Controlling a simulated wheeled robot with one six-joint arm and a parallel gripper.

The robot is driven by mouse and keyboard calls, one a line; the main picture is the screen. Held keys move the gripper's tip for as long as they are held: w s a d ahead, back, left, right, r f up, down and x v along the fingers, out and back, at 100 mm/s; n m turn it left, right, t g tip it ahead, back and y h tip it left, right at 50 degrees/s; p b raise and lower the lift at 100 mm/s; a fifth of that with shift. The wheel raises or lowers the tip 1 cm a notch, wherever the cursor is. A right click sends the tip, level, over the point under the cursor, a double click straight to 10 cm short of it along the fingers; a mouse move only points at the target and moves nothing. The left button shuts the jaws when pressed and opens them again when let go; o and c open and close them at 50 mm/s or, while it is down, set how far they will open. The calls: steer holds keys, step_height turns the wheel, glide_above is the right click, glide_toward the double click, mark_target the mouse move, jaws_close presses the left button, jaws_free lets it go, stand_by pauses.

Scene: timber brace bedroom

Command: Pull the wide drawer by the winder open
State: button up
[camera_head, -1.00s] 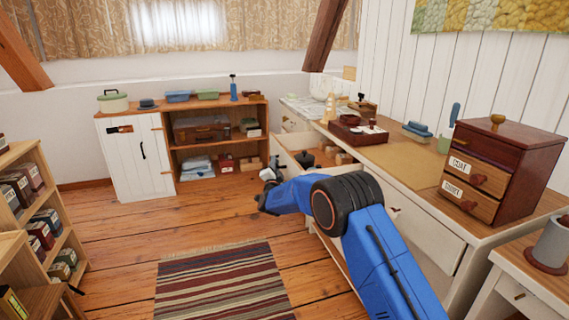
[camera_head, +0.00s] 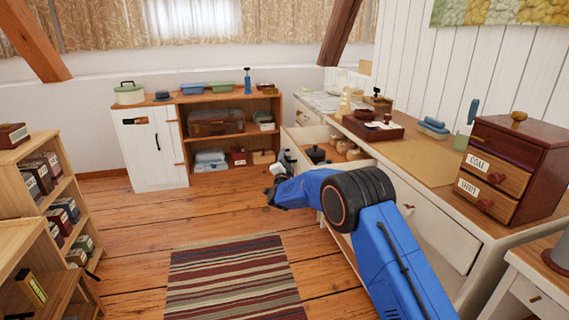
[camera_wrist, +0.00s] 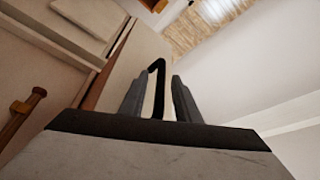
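The wide drawer (camera_head: 298,147) stands open from the long white bench at the centre right of the head view. A dark pot and small pale and wooden items lie inside it. My gripper (camera_head: 274,182) is low at the drawer's front, at the end of my blue arm; its fingers are too small there to read. In the wrist view my gripper (camera_wrist: 158,88) has two grey fingers apart, one on each side of a black loop handle (camera_wrist: 158,66), with some space visible beside it. A pale panel lies behind the handle. The winder cannot be made out for certain.
A white and wood cabinet (camera_head: 148,150) stands against the back wall. A shelf (camera_head: 45,215) with boxes is at left, a striped rug (camera_head: 235,278) on the floor. A small drawer chest (camera_head: 515,165) stands on the bench.

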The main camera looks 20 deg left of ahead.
steer(key=v, duration=1.7)
steer(key=shift+s, duration=0.15)
steer(key=shift+d, duration=0.1)
